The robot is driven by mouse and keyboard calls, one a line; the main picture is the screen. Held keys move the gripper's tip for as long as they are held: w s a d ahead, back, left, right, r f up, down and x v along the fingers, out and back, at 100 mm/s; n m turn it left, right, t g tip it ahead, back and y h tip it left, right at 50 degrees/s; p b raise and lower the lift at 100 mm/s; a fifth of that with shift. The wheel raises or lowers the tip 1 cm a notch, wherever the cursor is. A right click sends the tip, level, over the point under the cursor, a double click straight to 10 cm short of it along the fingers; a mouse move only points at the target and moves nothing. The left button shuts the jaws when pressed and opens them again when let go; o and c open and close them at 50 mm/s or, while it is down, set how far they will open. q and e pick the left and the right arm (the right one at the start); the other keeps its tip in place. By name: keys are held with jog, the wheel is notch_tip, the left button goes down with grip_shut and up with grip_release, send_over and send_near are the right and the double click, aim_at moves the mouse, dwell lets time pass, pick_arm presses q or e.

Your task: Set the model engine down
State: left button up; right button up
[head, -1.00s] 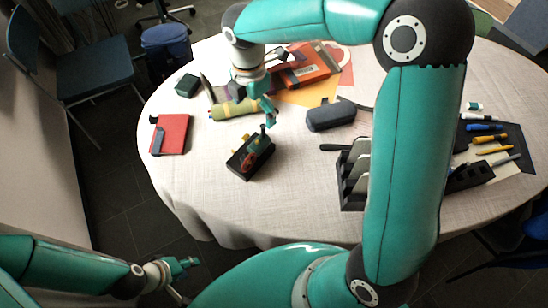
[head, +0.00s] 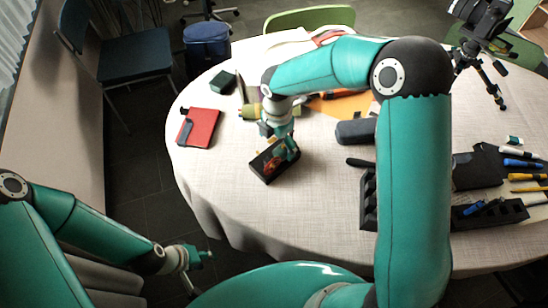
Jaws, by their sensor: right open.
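My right gripper (head: 290,152) is open and points down at the engine's right end. Its fingers overlap the engine in the head view and hide part of it. I cannot tell whether they touch it. My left gripper (head: 205,255) hangs low at the left, off the table's front edge and away from the engine. Whether its jaws are open or shut is too small to tell.
A red notebook (head: 202,128) and a dark green box (head: 223,82) lie left. A dark grey case (head: 355,132) lies right of the engine. A black rack (head: 368,195) is partly behind my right arm. Pens and a camera tripod (head: 490,75) are at right. Cloth in front of the engine is clear.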

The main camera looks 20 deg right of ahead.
aim_at(276, 154)
jog(key=shift+f+p, duration=0.5)
jog(key=shift+f, duration=2.35)
jog(key=shift+r, duration=0.1)
jog(key=c, duration=1.7)
jog(key=shift+r, duration=0.1)
